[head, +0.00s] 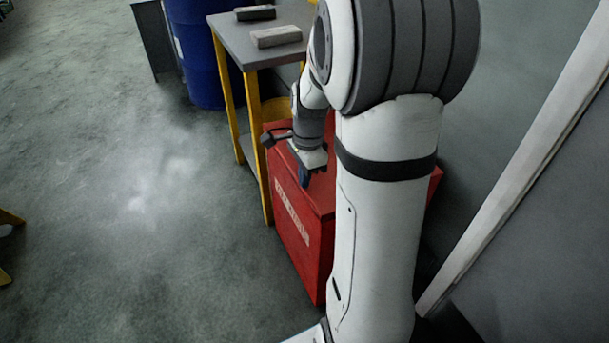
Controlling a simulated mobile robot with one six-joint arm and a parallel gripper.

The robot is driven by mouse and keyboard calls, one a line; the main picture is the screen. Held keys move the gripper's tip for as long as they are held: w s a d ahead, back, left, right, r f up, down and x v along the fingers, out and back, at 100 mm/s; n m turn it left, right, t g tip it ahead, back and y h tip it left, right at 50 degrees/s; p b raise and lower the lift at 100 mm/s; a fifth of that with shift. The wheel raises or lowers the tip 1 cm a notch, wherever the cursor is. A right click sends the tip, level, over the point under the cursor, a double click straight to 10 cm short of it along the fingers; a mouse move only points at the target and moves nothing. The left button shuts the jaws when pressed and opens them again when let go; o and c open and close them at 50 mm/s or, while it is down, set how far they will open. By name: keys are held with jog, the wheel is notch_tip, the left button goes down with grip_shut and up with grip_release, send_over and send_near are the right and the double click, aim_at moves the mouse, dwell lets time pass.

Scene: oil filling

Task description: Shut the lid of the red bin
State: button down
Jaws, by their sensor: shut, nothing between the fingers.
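The red bin (297,237) stands on the floor in the middle, with pale lettering on its front face. Its red lid (322,193) lies over the top and looks flat, at or close to the rim. My arm hides the right part of bin and lid, so I cannot tell whether the lid sits fully down. My gripper (304,180) is shut and empty, pointing down at the lid's front part. It is at or just above the lid; I cannot tell whether it touches.
A grey-topped table (236,38) with yellow legs stands behind the bin to the left, with two blocks (276,37) on it. A blue drum (196,58) is behind the table. A pale wall edge (520,150) runs along the right. The floor at left is mostly clear.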

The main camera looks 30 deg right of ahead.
jog(key=f+b, duration=0.1)
jog(key=f, duration=0.2)
jog(key=shift+a+f, duration=0.2)
jog(key=shift+s+f, duration=0.2)
jog(key=shift+s, duration=0.05)
jog(key=shift+r, duration=0.1)
notch_tip(320, 180, up, 14)
jog(key=p, duration=0.8)
jog(key=s+a+r+n+t+p, duration=0.1)
jog(key=s+a+r+n+p, duration=0.2)
jog(key=r+n+p, duration=0.3)
jog(key=s+a+r+n+p, duration=0.3)
jog(key=s+r+n+p, duration=0.3)
jog(key=r+p, duration=0.4)
jog(key=s+a+r+n+t+p, duration=0.1)
jog(key=s+a+r+n+p, duration=0.2)
jog(key=r, duration=1)
jog(key=s+n+p, duration=0.1)
jog(key=n+p, duration=0.2)
jog(key=p, duration=0.2)
jog(key=shift+s+a+r+t+h, duration=0.15)
jog(key=shift+s+a+t+h, duration=0.15)
jog(key=shift+s+h, duration=0.1)
